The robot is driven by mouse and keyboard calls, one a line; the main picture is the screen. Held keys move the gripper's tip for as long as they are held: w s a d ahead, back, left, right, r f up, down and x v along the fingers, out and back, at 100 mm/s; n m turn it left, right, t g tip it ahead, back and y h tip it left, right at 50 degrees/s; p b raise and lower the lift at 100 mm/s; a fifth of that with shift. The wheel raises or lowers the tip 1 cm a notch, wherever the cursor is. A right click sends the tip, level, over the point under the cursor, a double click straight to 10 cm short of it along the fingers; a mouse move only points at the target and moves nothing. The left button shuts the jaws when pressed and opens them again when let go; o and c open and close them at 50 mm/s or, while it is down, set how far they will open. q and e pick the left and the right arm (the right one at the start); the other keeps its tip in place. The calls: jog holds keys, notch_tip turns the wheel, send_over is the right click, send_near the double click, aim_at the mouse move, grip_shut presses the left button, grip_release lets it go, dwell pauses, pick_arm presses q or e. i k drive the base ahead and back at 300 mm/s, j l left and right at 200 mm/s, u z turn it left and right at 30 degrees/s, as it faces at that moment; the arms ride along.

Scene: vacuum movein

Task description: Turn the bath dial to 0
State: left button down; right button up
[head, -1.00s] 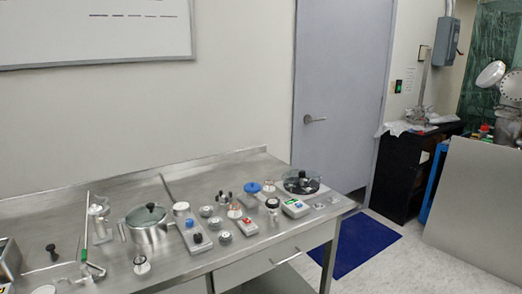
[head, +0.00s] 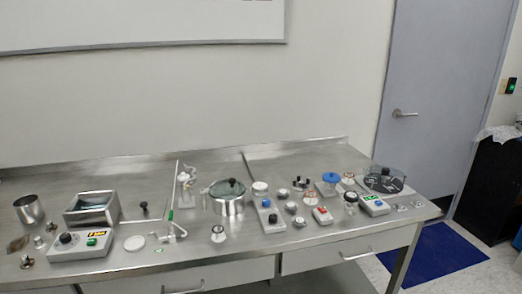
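The bath (head: 92,208) is an open rectangular steel basin on the left part of the steel bench, in the head view. A pale control box (head: 80,247) sits at its front. The black bath dial (head: 66,239) is on the left of this box, beside a small orange display (head: 99,233) and a green switch (head: 91,242). The dial's pointer setting is too small to read. Neither of my grippers is in view.
A steel beaker (head: 29,209) and small metal parts stand left of the bath. A white disc (head: 134,243) and a thin stand lie to its right. A lidded pot (head: 228,200) and several small items fill the right half. The bench back is mostly clear.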

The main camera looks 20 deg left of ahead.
aim_at(64, 237)
jog(key=u, duration=1.9)
